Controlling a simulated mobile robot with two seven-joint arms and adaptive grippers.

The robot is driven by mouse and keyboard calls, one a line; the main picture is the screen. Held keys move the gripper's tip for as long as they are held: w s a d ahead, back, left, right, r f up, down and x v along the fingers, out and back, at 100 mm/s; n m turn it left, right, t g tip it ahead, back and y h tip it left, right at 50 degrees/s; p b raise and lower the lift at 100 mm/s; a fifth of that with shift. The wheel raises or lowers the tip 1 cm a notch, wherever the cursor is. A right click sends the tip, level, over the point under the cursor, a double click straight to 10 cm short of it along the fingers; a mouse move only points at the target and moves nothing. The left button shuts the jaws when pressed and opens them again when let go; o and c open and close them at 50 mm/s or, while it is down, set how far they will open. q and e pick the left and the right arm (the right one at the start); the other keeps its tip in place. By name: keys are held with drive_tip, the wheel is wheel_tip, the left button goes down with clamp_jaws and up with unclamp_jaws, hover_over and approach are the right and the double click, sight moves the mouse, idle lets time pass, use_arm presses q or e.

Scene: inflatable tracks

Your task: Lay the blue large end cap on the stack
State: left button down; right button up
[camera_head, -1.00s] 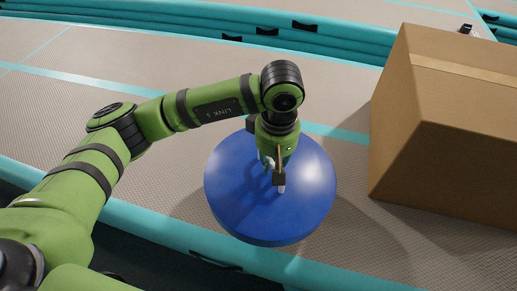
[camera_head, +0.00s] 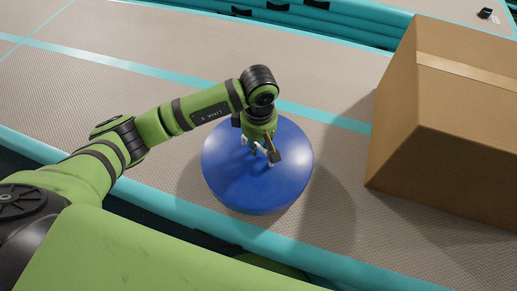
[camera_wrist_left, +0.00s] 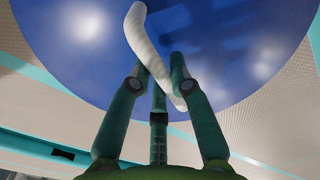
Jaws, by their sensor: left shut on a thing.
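The blue large end cap (camera_head: 225,178) is a wide round blue disc over the inflatable track, lying roughly level. My left gripper (camera_head: 264,155) comes down from above near the middle of its top face. In the left wrist view the blue face (camera_wrist_left: 225,60) fills the upper part. There the left gripper's fingers (camera_wrist_left: 160,82) are closed around a white curved handle-like strip (camera_wrist_left: 148,48) on the cap. I cannot tell if the cap touches anything below. No separate stack shows; whatever is under the cap is hidden. My right gripper is not in view.
A large cardboard box (camera_head: 450,130) stands to the right of the cap, with a gap of bare track between. Teal inflatable edges (camera_head: 290,35) run along the far and near sides. The grey track (camera_head: 140,45) at the left is clear.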

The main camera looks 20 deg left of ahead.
use_arm(q)
drive_tip(key=shift+f, duration=2.15)
drive_tip(key=c, duration=1.1)
unclamp_jaws()
drive_tip(key=shift+c, duration=0.2)
wheel_tip(320, 180, up, 12)
drive_tip(key=shift+r+b, duration=0.15)
drive_tip(key=shift+b, duration=0.2)
